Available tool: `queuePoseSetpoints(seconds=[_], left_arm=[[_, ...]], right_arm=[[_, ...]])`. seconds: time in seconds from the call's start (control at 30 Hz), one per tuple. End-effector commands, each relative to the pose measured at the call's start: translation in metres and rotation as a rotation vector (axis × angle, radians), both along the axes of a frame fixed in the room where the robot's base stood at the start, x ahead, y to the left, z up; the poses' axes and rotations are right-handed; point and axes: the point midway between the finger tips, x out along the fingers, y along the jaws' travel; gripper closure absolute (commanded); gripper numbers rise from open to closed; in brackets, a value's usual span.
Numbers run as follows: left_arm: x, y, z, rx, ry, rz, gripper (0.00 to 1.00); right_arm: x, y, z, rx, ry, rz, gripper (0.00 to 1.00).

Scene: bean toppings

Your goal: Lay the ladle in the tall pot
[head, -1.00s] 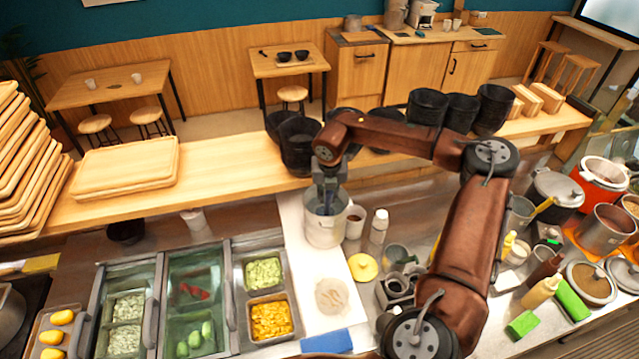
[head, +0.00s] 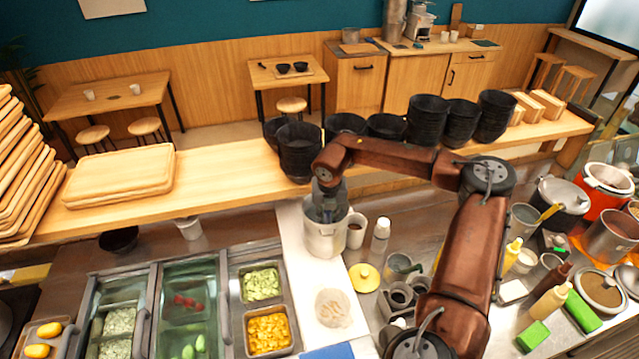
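The tall pot (head: 325,241) is a light grey metal cylinder standing upright on the white board, near the middle of the head view. My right gripper (head: 328,212) points down at the pot's mouth, with its fingers partly inside the rim. The fingertips are too small and dark to tell whether they are open or shut. I cannot make out the ladle; anything at the fingertips is hidden by the gripper and the pot wall. My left gripper is not in view.
A white cup (head: 355,230) stands just right of the pot, with a white-capped bottle (head: 380,236) beyond it. A yellow lid (head: 364,278) lies in front. Food trays (head: 262,284) are at left. Stacked black bowls (head: 299,150) stand on the shelf behind.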

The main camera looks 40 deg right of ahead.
Motion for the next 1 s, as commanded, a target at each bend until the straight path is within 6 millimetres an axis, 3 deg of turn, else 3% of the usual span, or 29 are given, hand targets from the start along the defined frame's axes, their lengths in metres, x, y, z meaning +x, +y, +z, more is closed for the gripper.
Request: queuePoseSetpoints(seconds=[0.2,0.6,0.77,1.0], left_arm=[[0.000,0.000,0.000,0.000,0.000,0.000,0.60],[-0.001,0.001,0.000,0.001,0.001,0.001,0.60],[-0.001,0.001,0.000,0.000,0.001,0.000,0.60],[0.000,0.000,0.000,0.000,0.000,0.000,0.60]], right_arm=[[0.001,-0.001,0.001,-0.001,-0.003,-0.001,0.64],[0.001,0.000,0.006,-0.001,-0.005,-0.002,0.64],[-0.003,0.002,0.029,-0.002,-0.008,-0.001,0.64],[-0.011,0.009,0.079,-0.002,-0.009,0.000,0.64]])
